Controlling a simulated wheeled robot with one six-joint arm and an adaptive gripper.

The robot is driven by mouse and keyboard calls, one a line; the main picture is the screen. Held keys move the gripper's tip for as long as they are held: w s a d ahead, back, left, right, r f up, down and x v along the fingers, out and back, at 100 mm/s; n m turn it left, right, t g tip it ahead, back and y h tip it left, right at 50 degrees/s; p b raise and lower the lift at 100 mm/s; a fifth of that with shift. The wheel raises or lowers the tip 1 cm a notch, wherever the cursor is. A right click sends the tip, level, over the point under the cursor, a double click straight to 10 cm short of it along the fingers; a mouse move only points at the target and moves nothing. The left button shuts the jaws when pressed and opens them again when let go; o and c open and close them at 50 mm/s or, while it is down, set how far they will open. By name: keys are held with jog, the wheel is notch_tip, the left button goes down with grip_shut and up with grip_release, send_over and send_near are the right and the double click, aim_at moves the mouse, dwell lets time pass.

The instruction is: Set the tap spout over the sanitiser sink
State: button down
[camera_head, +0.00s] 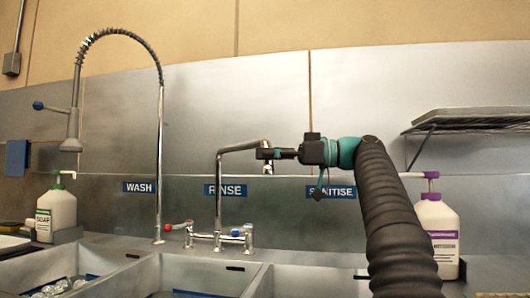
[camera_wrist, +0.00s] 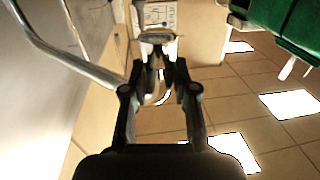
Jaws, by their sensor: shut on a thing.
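The chrome tap spout (camera_head: 240,147) rises from the mixer tap behind the middle sink and bends to the right. My gripper (camera_head: 266,155) is shut on the spout near its down-turned end. In the wrist view, the spout pipe (camera_wrist: 62,52) comes in from the upper left towards my gripper (camera_wrist: 160,75). In the head view, the spout end appears above the divider between the middle sink (camera_head: 185,272) and the right sink (camera_head: 315,284), left of the SANITISE label (camera_head: 331,192). The arm hides part of the right sink. I cannot tell the spout end's exact depth.
A tall spring-hose tap (camera_head: 160,150) stands at left by the WASH label (camera_head: 139,187). The RINSE label (camera_head: 225,190) is behind the spout. A soap bottle (camera_head: 57,212) stands left and a purple-labelled bottle (camera_head: 439,230) right. A wall shelf (camera_head: 470,120) juts out at right.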

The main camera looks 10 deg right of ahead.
jog(key=c, duration=0.9)
grip_release()
